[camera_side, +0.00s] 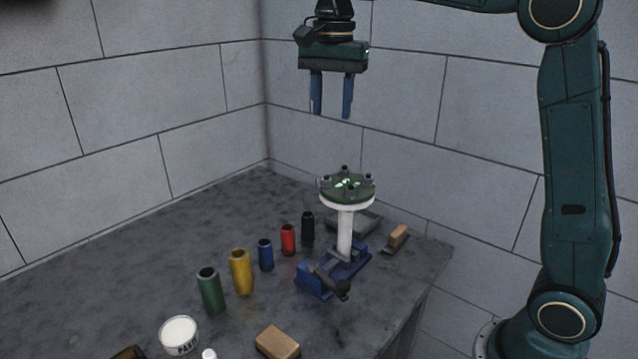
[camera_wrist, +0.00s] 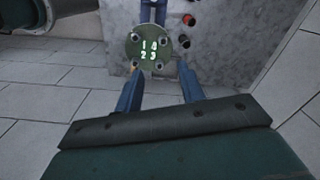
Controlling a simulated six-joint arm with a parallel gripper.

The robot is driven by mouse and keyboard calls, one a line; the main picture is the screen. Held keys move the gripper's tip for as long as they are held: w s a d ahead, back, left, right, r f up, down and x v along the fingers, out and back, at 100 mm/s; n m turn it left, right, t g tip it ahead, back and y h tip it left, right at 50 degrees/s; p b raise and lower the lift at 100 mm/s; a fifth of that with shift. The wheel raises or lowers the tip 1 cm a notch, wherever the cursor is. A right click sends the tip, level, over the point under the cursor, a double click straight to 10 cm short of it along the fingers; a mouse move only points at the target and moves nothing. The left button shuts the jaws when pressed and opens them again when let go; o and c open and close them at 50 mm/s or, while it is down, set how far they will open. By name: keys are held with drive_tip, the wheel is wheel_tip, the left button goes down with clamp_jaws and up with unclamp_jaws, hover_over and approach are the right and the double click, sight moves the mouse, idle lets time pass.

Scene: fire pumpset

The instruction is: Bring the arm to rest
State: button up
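My gripper (camera_side: 332,97) hangs high above the bench in the side view, fingers pointing down. Its two blue fingers are apart with nothing between them. It also shows in the wrist view (camera_wrist: 160,88), with the fingers spread. Below it, clear of the fingers, a round green flange (camera_side: 347,187) with several studs around it and glowing numbers sits on a white post. The flange also shows in the wrist view (camera_wrist: 152,47), beyond the fingertips. The white post (camera_side: 345,233) stands upright in a blue vise (camera_side: 331,277) on the bench.
Green (camera_side: 210,290), yellow (camera_side: 241,272), blue (camera_side: 265,254), red (camera_side: 288,240) and black (camera_side: 307,227) sockets stand in a row on the grey bench (camera_side: 110,275). A paste tub (camera_side: 178,335), a wooden block (camera_side: 277,342) and a brush (camera_side: 397,238) lie around. Walls stand behind.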

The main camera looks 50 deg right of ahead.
drive_tip(key=s+f+n+t, duration=0.1)
drive_tip(key=s+f+n, duration=0.2)
drive_tip(key=s, duration=0.5)
drive_tip(key=s+a+f+n+t, duration=0.1)
drive_tip(key=s+f+n+t, duration=0.1)
drive_tip(key=s+n, duration=0.4)
drive_tip(key=s+a+f+n+t, duration=0.1)
drive_tip(key=s+f+n, duration=0.4)
drive_tip(key=s, duration=0.6)
drive_tip(key=shift+a+t, duration=0.2)
drive_tip(key=shift+t, duration=0.5)
